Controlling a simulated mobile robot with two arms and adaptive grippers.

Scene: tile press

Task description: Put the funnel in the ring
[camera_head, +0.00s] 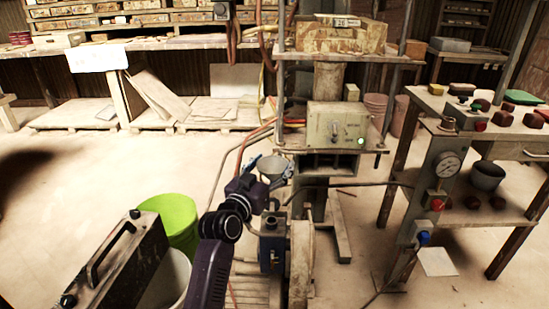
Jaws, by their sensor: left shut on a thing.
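A small grey funnel (272,165) is held in front of the press frame, with its wide mouth up. My left gripper (270,171) is shut on the funnel, with light-tipped fingers on either side of it. My left arm rises from the bottom of the picture to it. Below the funnel is a dark blue-grey machine unit (272,247) with a small upright part on top. I cannot clearly make out the ring; the arm and gripper may hide it. My right gripper is not in view.
A green bucket (178,213) is on the floor to the left. A bench with a pressure gauge (447,165) and a grey cup (487,176) stands at the right. Hoses and cables hang around the press.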

